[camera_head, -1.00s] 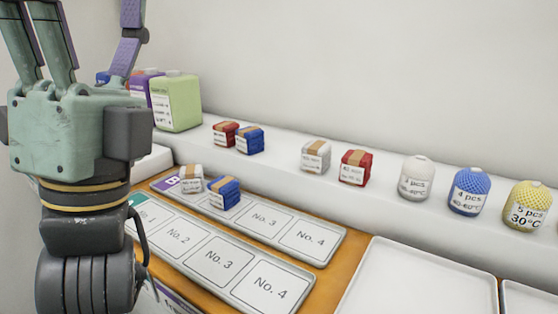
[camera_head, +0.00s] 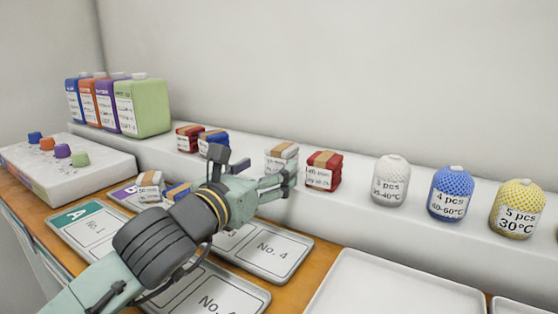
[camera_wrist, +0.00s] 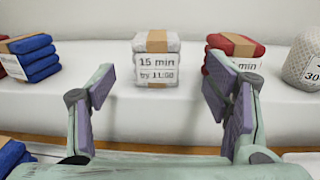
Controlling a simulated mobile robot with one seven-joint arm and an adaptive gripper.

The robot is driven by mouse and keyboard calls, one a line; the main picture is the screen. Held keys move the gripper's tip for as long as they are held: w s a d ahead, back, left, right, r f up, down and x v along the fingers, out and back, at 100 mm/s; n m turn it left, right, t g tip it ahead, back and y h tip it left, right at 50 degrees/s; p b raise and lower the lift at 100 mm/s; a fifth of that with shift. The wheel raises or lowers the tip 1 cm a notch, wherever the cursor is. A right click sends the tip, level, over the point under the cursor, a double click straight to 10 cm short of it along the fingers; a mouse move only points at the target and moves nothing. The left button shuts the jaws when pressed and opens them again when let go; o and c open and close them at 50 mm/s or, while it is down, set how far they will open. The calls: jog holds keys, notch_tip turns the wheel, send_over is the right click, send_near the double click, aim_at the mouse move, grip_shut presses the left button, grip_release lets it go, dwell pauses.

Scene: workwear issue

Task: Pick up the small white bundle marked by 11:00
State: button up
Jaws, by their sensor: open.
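A small white bundle (camera_wrist: 157,62) with a brown band stands on the white ledge; its label reads "15 min by 11:00". In the head view this white bundle (camera_head: 281,157) is partly covered by my gripper (camera_head: 258,172). In the wrist view my gripper (camera_wrist: 160,84) is open and empty, with one finger on either side of the bundle's line. The bundle appears just beyond the fingertips, centred between them and untouched. Another white bundle (camera_head: 150,187) sits on the labelled tray at left; its label is too small to read.
A red bundle (camera_wrist: 236,56) stands close to the right of the white one. A blue bundle (camera_wrist: 30,58) stands further left. Numbered trays (camera_head: 282,252) lie below, and an empty white tray (camera_head: 400,284) is at front right.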

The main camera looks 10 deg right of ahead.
aim_at(276, 158)
jog(key=x, duration=0.2)
jog(key=p+x, duration=0.1)
jog(key=x, duration=0.4)
jog(key=shift+w+r, duration=0.3)
jog(key=shift+w, duration=0.05)
jog(key=shift+c, duration=0.2)
jog(key=c, duration=1.2)
